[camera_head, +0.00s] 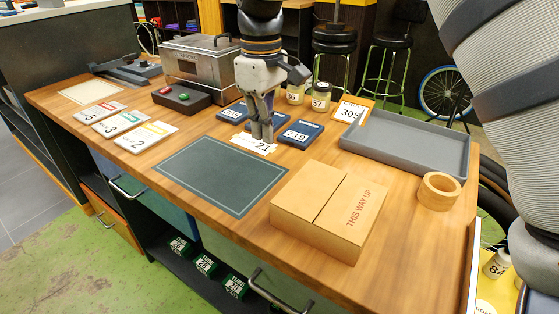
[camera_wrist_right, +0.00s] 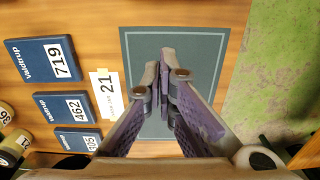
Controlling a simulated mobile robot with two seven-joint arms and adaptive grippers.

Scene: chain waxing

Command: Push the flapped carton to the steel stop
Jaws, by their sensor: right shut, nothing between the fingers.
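The flapped carton (camera_head: 328,205) is a closed brown cardboard box with a centre seam and "THIS WAY UP" on its top. It sits on the wooden bench near the front edge, right of the dark mat. My right gripper (camera_head: 262,138) is shut and empty, pointing down by the card marked 21, back and left of the carton and apart from it. Its closed fingers also show in the right wrist view (camera_wrist_right: 165,70), in front of the mat. The carton is not in that view. I cannot make out the steel stop with certainty. My left gripper is not in view.
The dark mat (camera_head: 221,175) lies flat and bare left of the carton. A grey tray (camera_head: 405,145) and a tape roll (camera_head: 438,190) stand behind and right. Blue boxes (camera_head: 300,133) lie near my gripper. A steel lidded box (camera_head: 199,62) and number cards (camera_head: 146,136) are further left.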

